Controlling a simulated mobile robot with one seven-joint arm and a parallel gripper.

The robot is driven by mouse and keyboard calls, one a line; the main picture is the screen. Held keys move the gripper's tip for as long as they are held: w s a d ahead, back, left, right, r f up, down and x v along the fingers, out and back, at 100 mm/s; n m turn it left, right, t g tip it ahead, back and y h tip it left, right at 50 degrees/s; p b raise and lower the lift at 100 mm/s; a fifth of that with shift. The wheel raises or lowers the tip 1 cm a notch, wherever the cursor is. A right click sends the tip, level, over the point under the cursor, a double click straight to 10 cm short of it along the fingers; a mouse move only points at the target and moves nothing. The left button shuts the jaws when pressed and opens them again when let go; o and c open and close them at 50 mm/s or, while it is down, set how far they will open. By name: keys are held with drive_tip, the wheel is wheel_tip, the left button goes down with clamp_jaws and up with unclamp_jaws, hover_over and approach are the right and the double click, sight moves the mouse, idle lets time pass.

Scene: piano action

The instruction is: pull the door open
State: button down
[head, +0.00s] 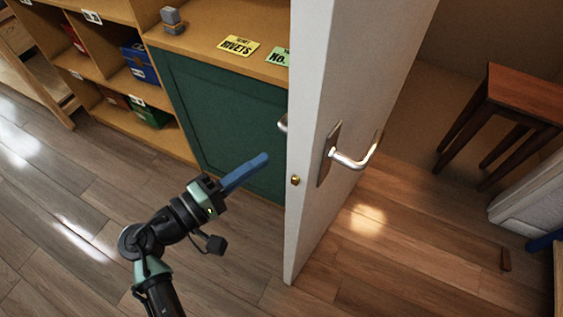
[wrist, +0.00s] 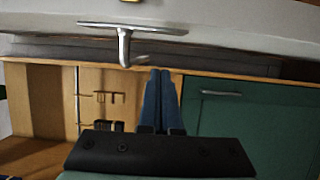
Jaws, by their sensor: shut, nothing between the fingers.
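The white door (head: 318,100) stands with its free edge and brass latch (head: 294,180) facing me, and floor shows on both sides of it. A silver lever handle (head: 352,160) is on its right face. The end of another handle (head: 283,123) shows at its left face; most of that one is hidden. My gripper (head: 264,157) has blue fingers pressed together, empty, left of the door edge and apart from it. In the wrist view the fingertips (wrist: 160,74) are below and right of a door lever (wrist: 124,45).
A shelf unit (head: 120,55) with bins and a green cabinet front (head: 220,115) stands behind my gripper on the left. A brown stool (head: 525,95) is right of the door. A small brown piece (head: 505,259) lies on the floor there. The wood floor at lower left is clear.

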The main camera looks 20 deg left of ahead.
drive_tip(key=shift+w+d+p, duration=0.25)
drive_tip(key=shift+d, duration=0.55)
drive_tip(key=shift+w+d+p, duration=0.25)
drive_tip(key=shift+d, duration=0.6)
drive_tip(key=shift+w+d+p, duration=0.25)
drive_tip(key=shift+d, duration=0.55)
